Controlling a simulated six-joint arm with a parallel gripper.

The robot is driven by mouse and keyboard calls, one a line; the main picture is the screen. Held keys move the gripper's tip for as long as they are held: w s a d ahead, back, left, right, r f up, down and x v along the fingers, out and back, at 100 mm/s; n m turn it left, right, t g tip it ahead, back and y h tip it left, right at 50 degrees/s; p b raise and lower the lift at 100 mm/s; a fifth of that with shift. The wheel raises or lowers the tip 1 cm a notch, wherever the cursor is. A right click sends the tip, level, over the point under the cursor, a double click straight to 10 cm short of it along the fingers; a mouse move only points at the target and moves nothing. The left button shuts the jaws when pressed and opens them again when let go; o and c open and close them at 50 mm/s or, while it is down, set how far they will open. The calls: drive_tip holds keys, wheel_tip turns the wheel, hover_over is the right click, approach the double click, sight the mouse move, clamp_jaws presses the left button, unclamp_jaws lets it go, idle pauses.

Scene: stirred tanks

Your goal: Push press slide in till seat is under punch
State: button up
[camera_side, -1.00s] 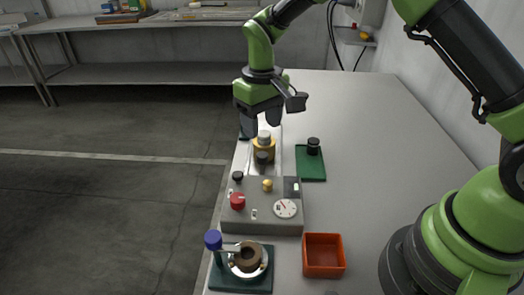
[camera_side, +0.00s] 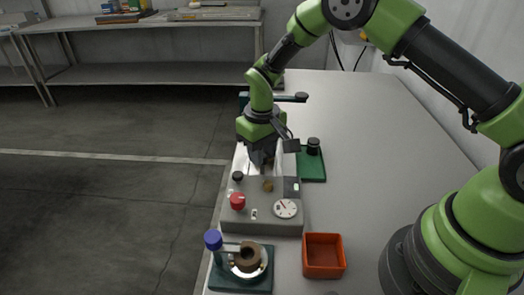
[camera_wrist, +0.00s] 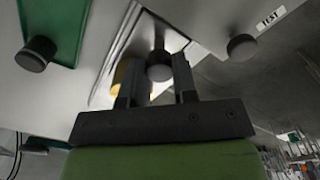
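The press (camera_side: 244,101), a dark green post, stands behind my arm. A bar with a dark end reaches right from it. The punch is hidden in these views. The pale slide (camera_wrist: 120,28) shows in the wrist view. A dark round knob (camera_wrist: 160,70) stands up on a short stem at its near end. The yellow seat part (camera_wrist: 121,76) is behind one finger, mostly covered. My gripper (camera_side: 264,163) is low over the slide, and in the wrist view its fingers (camera_wrist: 157,82) stand on either side of the knob. I cannot tell whether they touch it.
A grey control panel (camera_side: 262,212) with knobs and a dial stands close in front. A green mat (camera_side: 313,172) with a black piece (camera_side: 313,146) lies right. An orange tray (camera_side: 324,275) and a blue-knobbed fixture (camera_side: 213,241) are nearest the camera. The table's right side is clear.

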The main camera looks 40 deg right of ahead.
clamp_jaws()
drive_tip(key=shift+w+d, duration=2.9)
drive_tip(key=o, duration=0.9)
unclamp_jaws()
drive_tip(key=shift+c, duration=0.2)
wheel_tip(320, 180, up, 10)
